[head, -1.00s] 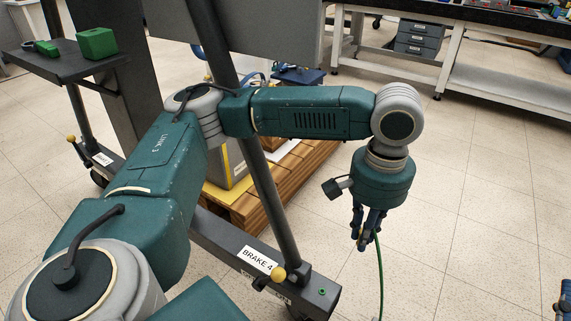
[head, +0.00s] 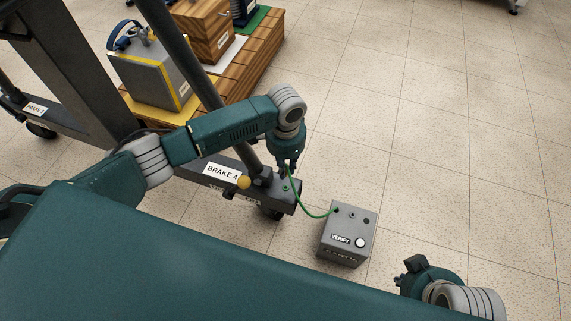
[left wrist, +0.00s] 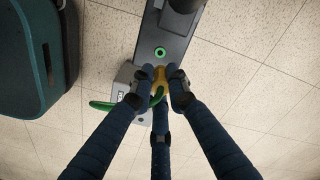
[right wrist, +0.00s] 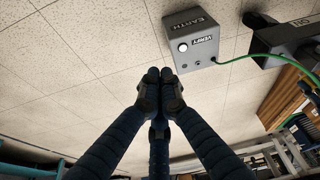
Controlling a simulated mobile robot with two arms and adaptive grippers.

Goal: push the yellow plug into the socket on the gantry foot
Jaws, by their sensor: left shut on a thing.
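The yellow plug (left wrist: 159,86) is held between the fingers of my left gripper (left wrist: 162,88), with the green cable (left wrist: 104,105) trailing from it. The socket (left wrist: 160,51) is a green ring on the dark gantry foot (left wrist: 175,47). In the left wrist view the plug is just below the ring in the picture and apart from it. In the head view my left gripper (head: 285,169) is just above the foot's end, where the socket (head: 285,188) shows small; the plug is hard to make out there. My right gripper (right wrist: 160,88) is shut and empty, away from the foot.
A grey box (head: 347,234) labelled VERIFY, with a white button, stands on the floor right of the foot; the green cable (head: 312,213) runs to its top. The gantry post (head: 195,70) rises beside my left arm.

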